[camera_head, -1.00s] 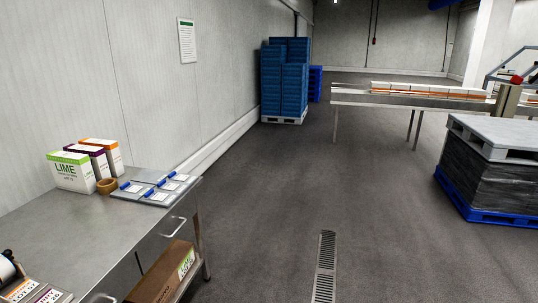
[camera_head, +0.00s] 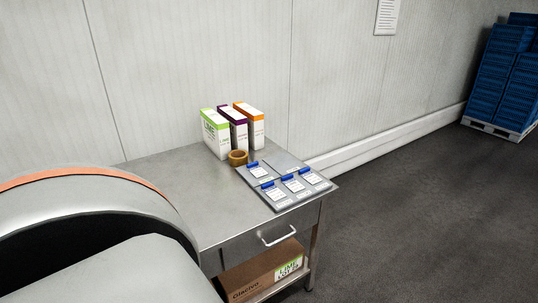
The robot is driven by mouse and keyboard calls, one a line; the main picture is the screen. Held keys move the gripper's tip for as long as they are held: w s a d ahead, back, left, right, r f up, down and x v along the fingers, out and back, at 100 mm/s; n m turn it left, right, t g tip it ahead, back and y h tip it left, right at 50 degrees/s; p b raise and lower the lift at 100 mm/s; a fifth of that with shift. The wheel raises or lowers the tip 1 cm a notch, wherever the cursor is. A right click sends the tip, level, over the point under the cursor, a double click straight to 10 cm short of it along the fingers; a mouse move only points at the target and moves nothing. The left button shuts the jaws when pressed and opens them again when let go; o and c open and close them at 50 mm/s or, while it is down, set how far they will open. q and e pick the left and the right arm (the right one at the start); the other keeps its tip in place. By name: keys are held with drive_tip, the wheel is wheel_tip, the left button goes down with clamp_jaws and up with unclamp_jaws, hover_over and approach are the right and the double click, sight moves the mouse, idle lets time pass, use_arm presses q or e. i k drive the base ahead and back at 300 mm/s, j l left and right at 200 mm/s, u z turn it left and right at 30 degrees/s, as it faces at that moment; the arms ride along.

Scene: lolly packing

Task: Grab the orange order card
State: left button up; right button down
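Several grey clipboards (camera_head: 282,206) with blue clips and white papers lie together on the right end of a steel table (camera_head: 165,180). The papers are too small to read, and I cannot tell any orange order card among them. A large rounded white and grey part with an orange stripe, apparently my own arm, fills the lower left and hides the table's left end. Neither gripper is in view.
A green-topped lime box (camera_head: 214,136), a purple-topped box (camera_head: 234,130) and an orange-topped box (camera_head: 251,126) stand behind a tape roll (camera_head: 237,158). A carton (camera_head: 258,276) sits on the lower shelf. Blue crates (camera_head: 500,75) stand far right. Floor right of the table is clear.

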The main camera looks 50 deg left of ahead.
sight(254, 167)
drive_tip(key=i+l+u, duration=0.15)
drive_tip(key=i+u, duration=0.3)
drive_tip(key=i+l+u, duration=0.4)
drive_tip(key=i, duration=0.2)
drive_tip(key=i+l+u, duration=0.25)
drive_tip(key=u, duration=0.2)
drive_tip(key=i+l+u, duration=0.3)
drive_tip(key=u, duration=0.2)
